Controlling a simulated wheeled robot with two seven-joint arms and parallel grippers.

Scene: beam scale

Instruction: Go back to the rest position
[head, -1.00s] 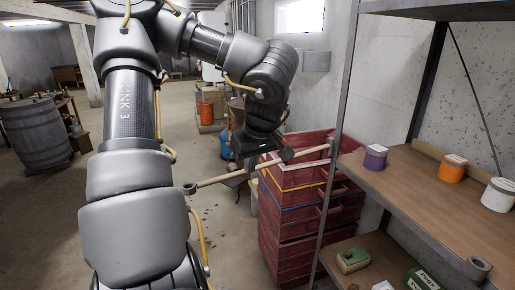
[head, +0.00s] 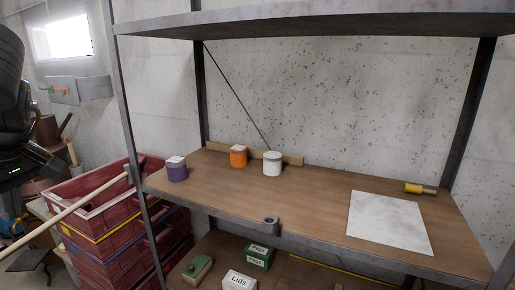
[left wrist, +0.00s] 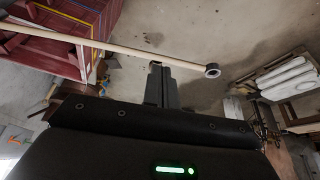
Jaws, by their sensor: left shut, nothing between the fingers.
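My left gripper (head: 48,160) is at the left edge of the head view, beside the stacked red crates and above the wooden pole. In the left wrist view the gripper (left wrist: 157,68) is shut with nothing in it. The wooden pole (head: 72,210) runs from the left edge to the shelf's front post. In the left wrist view the pole (left wrist: 130,50) passes beyond the fingertips and ends in a dark ring (left wrist: 212,70). I cannot tell whether the fingers touch it. My right gripper is not in view.
Boxes (head: 238,282) sit on the lower shelf.

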